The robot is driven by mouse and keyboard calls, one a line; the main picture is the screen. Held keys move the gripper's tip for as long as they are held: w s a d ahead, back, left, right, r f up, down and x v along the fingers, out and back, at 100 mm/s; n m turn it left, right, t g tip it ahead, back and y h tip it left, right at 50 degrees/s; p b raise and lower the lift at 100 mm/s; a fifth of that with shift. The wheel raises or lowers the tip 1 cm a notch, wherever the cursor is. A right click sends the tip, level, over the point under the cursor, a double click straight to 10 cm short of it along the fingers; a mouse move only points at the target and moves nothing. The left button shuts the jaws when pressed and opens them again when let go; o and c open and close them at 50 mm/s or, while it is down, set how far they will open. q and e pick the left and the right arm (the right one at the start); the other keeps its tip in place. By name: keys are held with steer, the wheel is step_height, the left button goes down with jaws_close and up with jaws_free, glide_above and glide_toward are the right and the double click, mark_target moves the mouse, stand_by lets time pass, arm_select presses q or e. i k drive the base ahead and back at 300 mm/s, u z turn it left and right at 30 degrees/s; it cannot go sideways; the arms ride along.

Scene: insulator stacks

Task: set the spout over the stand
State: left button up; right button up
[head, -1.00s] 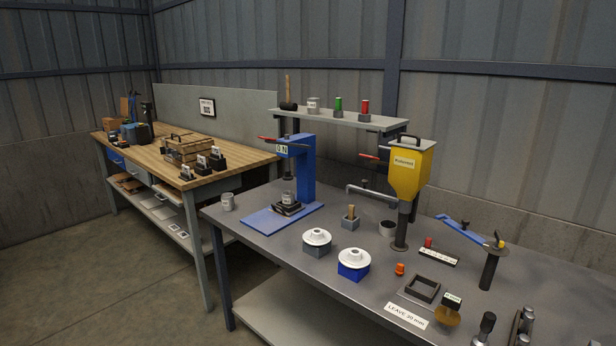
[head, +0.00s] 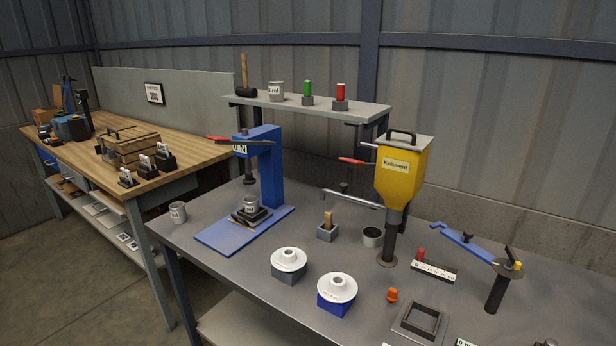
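A yellow hopper (head: 402,172) labelled Kaltovent stands on a dark post on the grey bench. A thin grey pipe (head: 352,199), which looks like its spout, reaches left from the post, roughly level, above the bench top. A red-handled lever (head: 355,161) sticks out left of the hopper. A dark square frame (head: 420,320) lies on the bench at the lower right; I cannot tell whether it is the stand. The pipe's free end is over bare bench near the blue press, well away from this frame. Neither of my grippers is in view.
Two white ribbed discs on blocks, one grey (head: 289,263) and one blue (head: 337,292), sit in front. A blue press (head: 270,170) holds a can. A blue-armed post (head: 497,285) stands right. A shelf (head: 305,108) crosses behind. Open floor lies left.

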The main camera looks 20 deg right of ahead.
mark_target(394, 217)
steer(key=z, duration=0.45)
steer(key=i, duration=1.1)
steer(key=z, duration=0.85)
